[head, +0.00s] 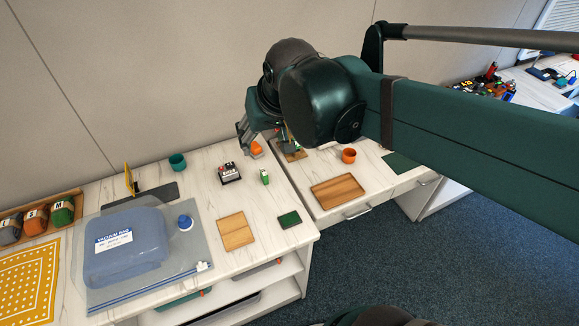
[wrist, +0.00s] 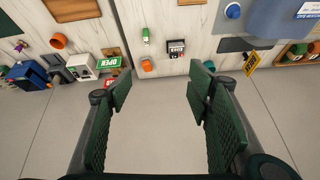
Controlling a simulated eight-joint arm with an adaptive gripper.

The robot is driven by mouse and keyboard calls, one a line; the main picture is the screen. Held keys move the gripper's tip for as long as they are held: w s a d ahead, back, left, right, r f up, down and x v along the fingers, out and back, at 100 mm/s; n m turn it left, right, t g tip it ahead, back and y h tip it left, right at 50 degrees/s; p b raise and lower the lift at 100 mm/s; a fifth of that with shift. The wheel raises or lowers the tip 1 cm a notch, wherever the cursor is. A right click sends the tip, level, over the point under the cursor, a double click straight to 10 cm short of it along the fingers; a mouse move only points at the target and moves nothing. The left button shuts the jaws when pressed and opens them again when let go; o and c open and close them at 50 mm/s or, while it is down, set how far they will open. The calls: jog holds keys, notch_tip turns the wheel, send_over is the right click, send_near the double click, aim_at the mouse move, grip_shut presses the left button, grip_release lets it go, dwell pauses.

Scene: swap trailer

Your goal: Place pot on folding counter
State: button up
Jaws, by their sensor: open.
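Three small pot-like vessels show, and I cannot tell which is the task's pot. An orange one (head: 348,155) stands upright on the right-hand counter (head: 325,165) and shows in the wrist view (wrist: 58,41). A small orange one (head: 256,147) is near the back edge, below my gripper; it also shows in the wrist view (wrist: 146,65). A teal one (head: 177,161) stands on the left-hand counter (head: 215,180), also in the wrist view (wrist: 208,65). Which surface is the folding counter is unclear. My gripper (wrist: 160,90) is open and empty, above the back edge.
The left-hand counter holds a blue vacuum bag (head: 125,245), a wooden board (head: 236,231), a green pad (head: 289,219) and a black-and-white box (head: 229,173). A wooden tray (head: 338,191) lies on the right-hand counter. An OPEN sign (wrist: 108,62) is near the back edge.

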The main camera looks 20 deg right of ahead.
jog(key=s+d+f+n+t, duration=0.1)
jog(key=s+d+f, duration=0.2)
jog(key=s, duration=0.6)
jog(key=shift+s+f, duration=0.15)
jog(key=shift+f, duration=0.35)
